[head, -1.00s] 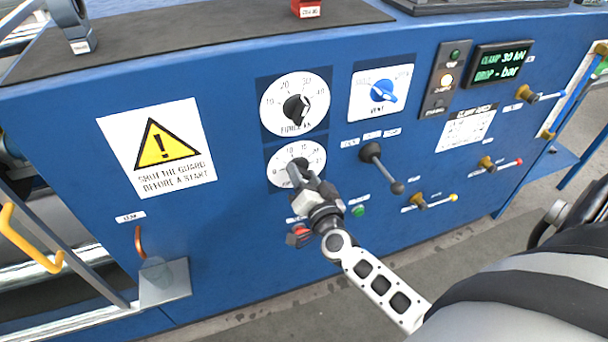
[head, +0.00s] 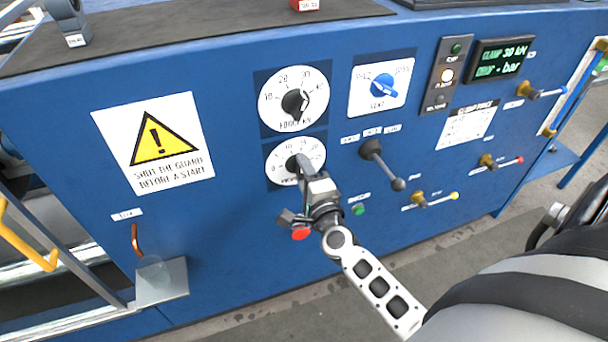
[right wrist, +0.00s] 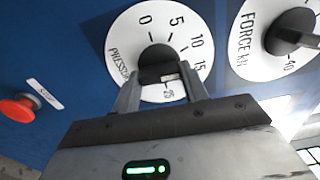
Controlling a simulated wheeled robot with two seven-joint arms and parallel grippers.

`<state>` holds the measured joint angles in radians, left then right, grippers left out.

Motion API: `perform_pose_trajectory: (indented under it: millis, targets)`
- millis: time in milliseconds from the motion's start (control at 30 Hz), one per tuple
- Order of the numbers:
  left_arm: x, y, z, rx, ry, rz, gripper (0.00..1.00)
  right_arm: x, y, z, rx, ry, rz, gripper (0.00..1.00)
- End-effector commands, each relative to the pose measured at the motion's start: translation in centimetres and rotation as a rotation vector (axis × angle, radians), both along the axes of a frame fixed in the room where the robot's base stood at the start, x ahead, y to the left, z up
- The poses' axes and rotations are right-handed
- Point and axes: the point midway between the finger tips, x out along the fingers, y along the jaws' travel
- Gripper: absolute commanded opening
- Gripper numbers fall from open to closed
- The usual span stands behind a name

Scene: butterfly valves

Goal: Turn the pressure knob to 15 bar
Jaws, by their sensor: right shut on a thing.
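The pressure knob (head: 292,163) is a dark knob on a white round dial (head: 282,175), low on the blue panel. My right gripper (head: 301,170) reaches it from below right and is shut on it. In the right wrist view, the two fingers (right wrist: 160,85) stand on either side of the knob (right wrist: 157,62). The dial (right wrist: 133,30) reads 0, 5, 10, 15 and 25 there; fingers hide part of its lower scale. A small white mark shows on the knob's lower side; its exact reading cannot be told. My left gripper is not in view.
The force dial (head: 275,95) sits just above. The blue vent knob (head: 384,86), a black lever (head: 383,165) and a green button (head: 358,209) are to the right. A red button (head: 300,233) is close below my gripper. The display (head: 500,60) reads clamp 30 kN, drop "-" bar.

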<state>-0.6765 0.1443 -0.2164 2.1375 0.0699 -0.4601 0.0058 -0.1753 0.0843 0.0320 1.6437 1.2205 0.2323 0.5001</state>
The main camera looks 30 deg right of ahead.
Motion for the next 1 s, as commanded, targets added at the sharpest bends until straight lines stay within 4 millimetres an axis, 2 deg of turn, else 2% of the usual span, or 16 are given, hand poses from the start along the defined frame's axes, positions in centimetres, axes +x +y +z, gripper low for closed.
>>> perform_pose_trajectory:
  millis: [400,1000]
  targets:
    - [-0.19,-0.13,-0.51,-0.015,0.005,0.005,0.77,-0.06,0.02,-0.22,0.217,-0.050,-0.001,0.21]
    - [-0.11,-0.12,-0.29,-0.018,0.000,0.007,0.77,-0.07,0.01,-0.20,0.258,-0.060,-0.001,0.21]
